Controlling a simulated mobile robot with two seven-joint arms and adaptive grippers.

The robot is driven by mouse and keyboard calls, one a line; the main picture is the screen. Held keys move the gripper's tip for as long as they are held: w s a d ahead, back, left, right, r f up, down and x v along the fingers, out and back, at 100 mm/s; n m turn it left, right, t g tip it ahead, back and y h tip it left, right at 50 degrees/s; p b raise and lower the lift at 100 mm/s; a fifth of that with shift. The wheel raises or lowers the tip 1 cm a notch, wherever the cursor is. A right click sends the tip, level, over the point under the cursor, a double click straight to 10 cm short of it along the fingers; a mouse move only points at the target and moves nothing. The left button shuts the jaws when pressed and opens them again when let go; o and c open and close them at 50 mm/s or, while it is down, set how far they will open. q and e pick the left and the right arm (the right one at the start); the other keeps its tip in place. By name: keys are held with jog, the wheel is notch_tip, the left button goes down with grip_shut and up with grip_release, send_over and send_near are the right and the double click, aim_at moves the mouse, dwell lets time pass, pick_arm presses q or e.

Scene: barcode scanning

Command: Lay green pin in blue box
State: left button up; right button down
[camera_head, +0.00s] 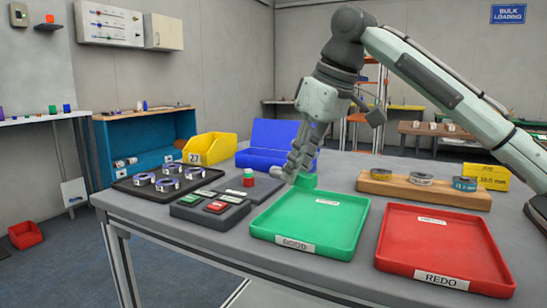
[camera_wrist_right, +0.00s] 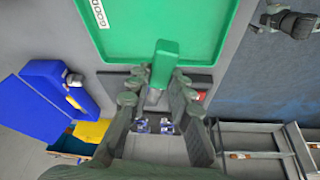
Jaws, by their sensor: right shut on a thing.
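My right gripper (camera_head: 297,165) is shut on the green pin (camera_head: 306,180), behind the green tray's back edge. In the right wrist view, the pin (camera_wrist_right: 165,62) sits between the fingertips of my right gripper (camera_wrist_right: 160,82), with the green tray behind it. The fingers partly cover the pin in both views. The blue box (camera_head: 270,160) stands at the table's back, behind and left of the gripper, with its raised blue panel showing. The box also shows at the left of the right wrist view (camera_wrist_right: 45,100). My left gripper is in neither view.
The green GOOD tray (camera_head: 310,220) and red REDO tray (camera_head: 440,245) lie in front, both without parts. A wooden block with rings (camera_head: 420,192) is at right. A yellow bin (camera_head: 208,148), a black ring tray (camera_head: 150,192) and a red-green cylinder (camera_head: 248,178) are at left.

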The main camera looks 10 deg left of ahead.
send_over(315, 218)
jog(key=d, duration=0.1)
jog(key=f, duration=0.1)
jog(key=s+f, duration=0.1)
jog(key=f, duration=0.1)
jog(key=shift+d+f, duration=0.15)
jog(key=shift+f, duration=0.05)
notch_tip(315, 218, down, 2)
jog(key=shift+w+f+p, duration=0.1)
jog(key=shift+p, duration=0.35)
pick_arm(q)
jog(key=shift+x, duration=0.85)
pick_arm(e)
jog(key=shift+f, duration=0.3)
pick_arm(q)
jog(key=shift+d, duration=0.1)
pick_arm(e)
jog(key=shift+f, duration=0.2)
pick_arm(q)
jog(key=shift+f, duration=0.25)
pick_arm(e)
jog(key=c, duration=1.4)
grip_release()
jog(key=shift+o, duration=0.2)
